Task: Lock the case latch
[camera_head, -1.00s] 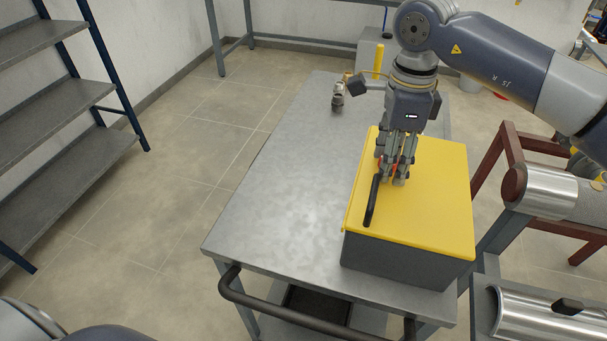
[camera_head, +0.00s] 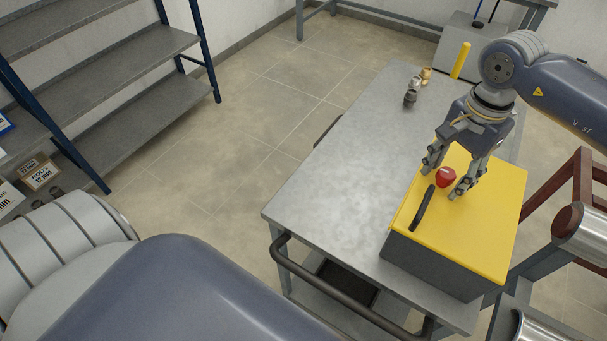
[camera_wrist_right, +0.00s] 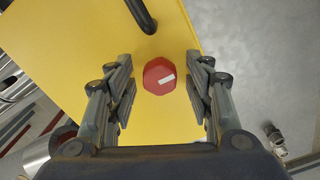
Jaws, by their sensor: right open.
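The case (camera_head: 480,215) has a yellow lid and a dark grey body and sits on the metal table. A black handle (camera_head: 423,209) lies along its lid. The red latch knob (camera_head: 446,177), with a white mark on it, is on the lid beside the handle. My right gripper (camera_head: 446,181) is open over the lid, its fingers on either side of the red knob. In the right wrist view the knob (camera_wrist_right: 158,76) shows between the spread fingers, apart from both. My left gripper is not in view.
The metal table (camera_head: 350,170) has free room left of the case. Small metal fittings (camera_head: 411,97) stand at its far end. A dark push bar (camera_head: 340,295) runs along its near edge. A shelf rack (camera_head: 120,80) stands at the left.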

